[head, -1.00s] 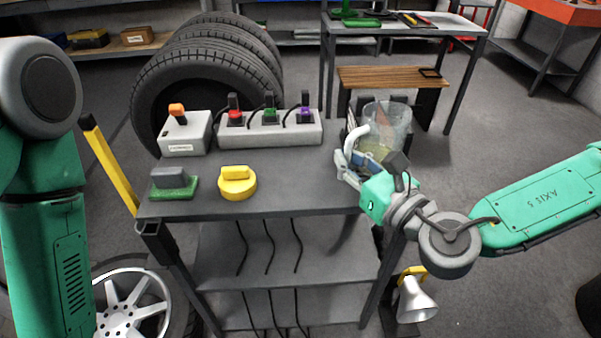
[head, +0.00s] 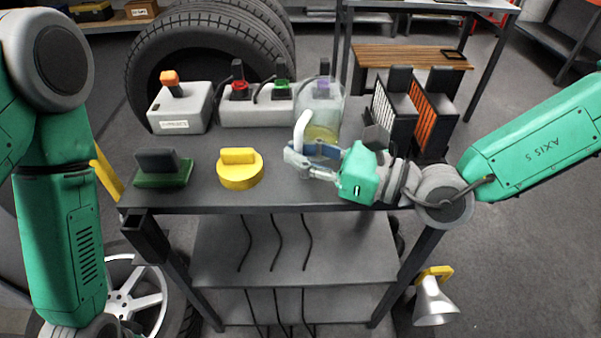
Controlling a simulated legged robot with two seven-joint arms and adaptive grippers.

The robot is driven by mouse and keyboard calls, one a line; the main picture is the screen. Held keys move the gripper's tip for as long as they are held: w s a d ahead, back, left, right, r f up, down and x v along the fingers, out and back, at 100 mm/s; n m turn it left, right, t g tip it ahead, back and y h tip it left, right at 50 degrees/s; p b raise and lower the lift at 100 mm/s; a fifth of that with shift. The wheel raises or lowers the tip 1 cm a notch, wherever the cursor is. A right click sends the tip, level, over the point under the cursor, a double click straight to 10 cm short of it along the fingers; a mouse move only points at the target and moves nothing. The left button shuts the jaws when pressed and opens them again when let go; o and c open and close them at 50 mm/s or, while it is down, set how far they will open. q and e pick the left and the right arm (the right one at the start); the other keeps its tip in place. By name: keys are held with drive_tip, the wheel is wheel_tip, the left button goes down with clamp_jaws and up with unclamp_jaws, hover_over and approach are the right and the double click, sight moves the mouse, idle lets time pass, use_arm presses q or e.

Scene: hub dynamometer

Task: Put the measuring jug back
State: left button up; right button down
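The clear measuring jug (head: 322,108) has a white handle (head: 302,132) on its near left side and some yellowish liquid at the bottom. It is upright over the back right part of the grey cart top, in front of the purple plug. My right gripper (head: 303,160) reaches in from the right and is shut on the handle's lower part. I cannot tell whether the jug's base touches the cart top. My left arm hangs at the left edge, and its gripper is out of view.
The cart top (head: 290,190) holds a white box with an orange knob (head: 178,107), a socket strip (head: 254,112), a green block (head: 162,170) and a yellow knob (head: 239,170). Black-framed panels with white and orange faces (head: 432,112) stand at the right. The front middle is clear.

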drive_tip(key=f, duration=0.3)
drive_tip(key=f+b, duration=0.1)
drive_tip(key=shift+d+f, duration=0.15)
drive_tip(key=shift+d, duration=0.25)
drive_tip(key=shift+a, duration=0.1)
drive_tip(key=shift+a, duration=0.1)
drive_tip(key=c, duration=1.7)
unclamp_jaws()
drive_tip(key=shift+f, duration=0.1)
